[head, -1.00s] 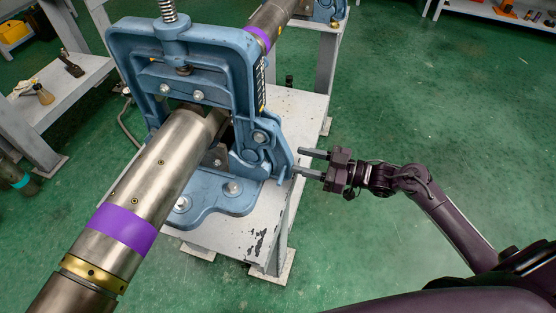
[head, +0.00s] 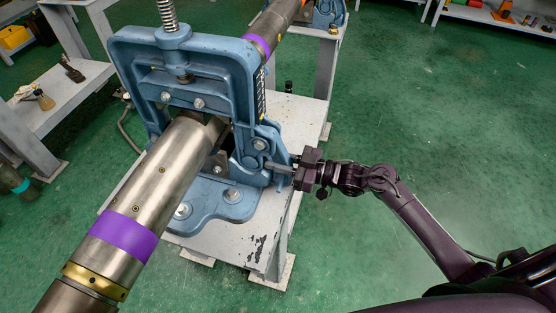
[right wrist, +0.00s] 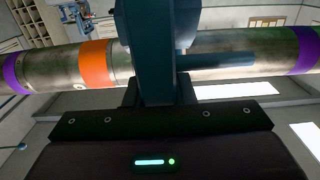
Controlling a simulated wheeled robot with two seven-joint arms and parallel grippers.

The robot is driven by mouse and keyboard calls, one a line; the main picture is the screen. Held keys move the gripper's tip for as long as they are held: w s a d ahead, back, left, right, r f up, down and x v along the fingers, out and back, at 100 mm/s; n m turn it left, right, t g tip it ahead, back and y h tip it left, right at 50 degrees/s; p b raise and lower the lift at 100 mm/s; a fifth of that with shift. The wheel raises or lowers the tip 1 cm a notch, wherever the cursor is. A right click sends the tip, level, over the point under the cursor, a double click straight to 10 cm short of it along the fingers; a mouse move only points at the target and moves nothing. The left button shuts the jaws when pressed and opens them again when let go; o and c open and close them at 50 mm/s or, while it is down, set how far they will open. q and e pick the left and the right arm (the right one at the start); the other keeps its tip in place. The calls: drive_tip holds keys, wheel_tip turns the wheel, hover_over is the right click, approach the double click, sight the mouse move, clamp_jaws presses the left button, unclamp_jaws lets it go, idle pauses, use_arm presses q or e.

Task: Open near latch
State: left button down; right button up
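The blue pipe vise (head: 240,90) stands on a grey stand, clamped over a steel pipe (head: 165,165) with a purple band. Its near latch (head: 277,150) is the blue hinged piece at the lower right of the frame, and it looks closed against the frame. My right gripper (head: 284,163) is at the latch from the right. Its jaws look apart, with a finger on the near side of the latch; the other fingertip is mostly hidden. In the right wrist view, a dark blue upright piece (right wrist: 155,50) stands in front of the pipe. My left gripper is not in view.
A second vise (head: 325,12) holds the pipe's far end at the top. A side bench (head: 60,95) with a brush and tool is at the left. A shelf (head: 490,12) stands at the upper right. Green floor right of the stand is open.

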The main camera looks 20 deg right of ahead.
sight(289, 156)
clamp_jaws()
drive_tip(key=d+r+g+h+p, duration=0.1)
drive_tip(key=h+p, duration=0.1)
drive_tip(key=p, duration=0.3)
drive_tip(key=s+d+r+g+h+p, duration=0.1)
drive_tip(key=r+h+p, duration=0.1)
drive_tip(key=p, duration=0.3)
drive_tip(key=s+d+r+g+h+p, duration=0.1)
drive_tip(key=g+h+p, duration=0.1)
drive_tip(key=p, duration=0.4)
drive_tip(key=shift+d+r, duration=0.15)
drive_tip(key=shift+r, duration=0.05)
drive_tip(key=shift+s+d+r+g+h+p, duration=0.1)
drive_tip(key=shift+s+g+h+p, duration=0.15)
drive_tip(key=shift+p, duration=0.3)
drive_tip(key=shift+d+g+h+p, duration=0.1)
drive_tip(key=shift+g+h+p, duration=0.05)
drive_tip(key=shift+h+p, duration=0.3)
drive_tip(key=o, duration=0.6)
unclamp_jaws()
drive_tip(key=shift+c, duration=0.2)
